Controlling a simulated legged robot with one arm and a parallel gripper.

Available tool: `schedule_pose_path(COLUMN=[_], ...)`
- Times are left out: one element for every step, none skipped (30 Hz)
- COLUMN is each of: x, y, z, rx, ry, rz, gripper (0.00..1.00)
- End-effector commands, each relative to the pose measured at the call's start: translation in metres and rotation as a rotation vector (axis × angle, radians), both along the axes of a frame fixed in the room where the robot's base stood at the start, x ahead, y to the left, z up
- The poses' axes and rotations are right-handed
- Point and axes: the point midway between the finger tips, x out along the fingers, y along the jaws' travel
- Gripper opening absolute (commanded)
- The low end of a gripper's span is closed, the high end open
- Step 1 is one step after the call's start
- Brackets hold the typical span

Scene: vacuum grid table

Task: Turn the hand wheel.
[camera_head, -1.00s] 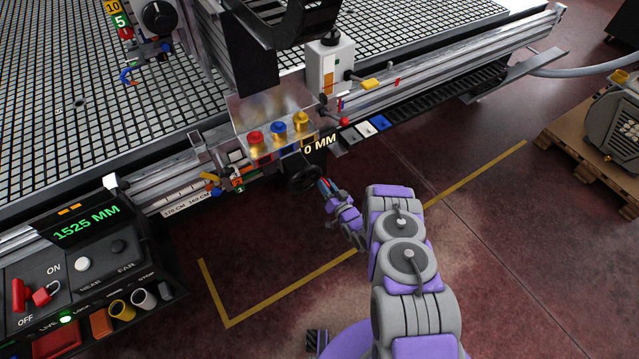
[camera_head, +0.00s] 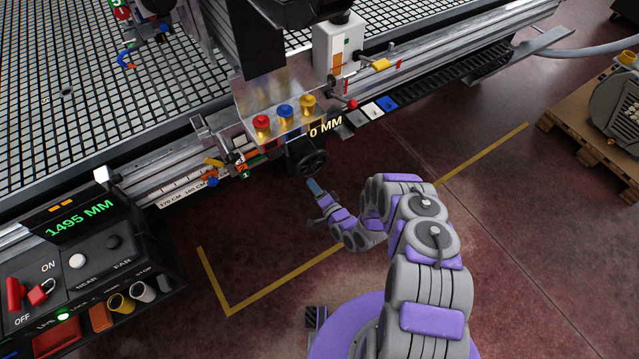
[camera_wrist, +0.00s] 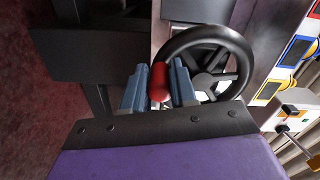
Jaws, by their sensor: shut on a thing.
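The black hand wheel (camera_head: 307,158) sits below the gantry carriage, under the "0 MM" label. In the wrist view the spoked wheel (camera_wrist: 240,55) fills the upper middle, right of centre. Its red handle (camera_wrist: 159,80) stands between the two blue fingers of my gripper (camera_wrist: 159,92), which is shut on it. In the head view my gripper (camera_head: 316,188) is at the lower edge of the wheel, and the handle is hidden. A green display (camera_head: 80,218) at left reads 1495 MM.
A control box (camera_head: 90,270) with a red switch and buttons stands at the lower left. Red, blue and yellow knobs (camera_head: 285,112) sit on the carriage above the wheel. The grid table (camera_head: 60,110) lies behind. A pallet with a motor (camera_head: 590,140) stands at right; the floor between is clear.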

Motion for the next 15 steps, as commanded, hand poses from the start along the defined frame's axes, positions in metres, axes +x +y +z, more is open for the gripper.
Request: schedule_pose_path(x=[0.0043, 0.0048, 0.0052, 0.0058, 0.0060, 0.0064, 0.0067, 0.0068, 0.0071, 0.0073, 0.0074, 0.0077, 0.0077, 0.0077, 0.0077], y=[-0.0013, -0.0020, -0.0027, -0.0031, -0.0033, -0.0034, -0.0035, -0.0037, -0.0041, -0.0044, -0.0047, -0.0050, -0.0053, -0.0054, -0.0056], z=[0.0041, 0.0037, 0.0030, 0.0025, 0.0020, 0.0013, 0.0009, 0.0005, 0.0000, -0.0003, -0.0005, -0.0008, -0.0011, -0.0012, -0.0013], rx=[0.019, 0.029, 0.041, 0.048, 0.055, 0.063, 0.067, 0.071, 0.076, 0.078, 0.081, 0.083, 0.084, 0.085, 0.084], ry=[-0.002, 0.005, 0.013, 0.019, 0.024, 0.031, 0.035, 0.037, 0.042, 0.044, 0.046, 0.048, 0.050, 0.050, 0.051], rz=[-0.004, -0.007, -0.009, -0.011, -0.013, -0.015, -0.015, -0.016, -0.017, -0.018, -0.019, -0.020, -0.020, -0.021, -0.022], gripper=[0.00, 0.00, 0.00, 0.00, 0.00, 0.00, 0.00, 0.00, 0.00, 0.00, 0.00, 0.00, 0.00, 0.00, 0.00])
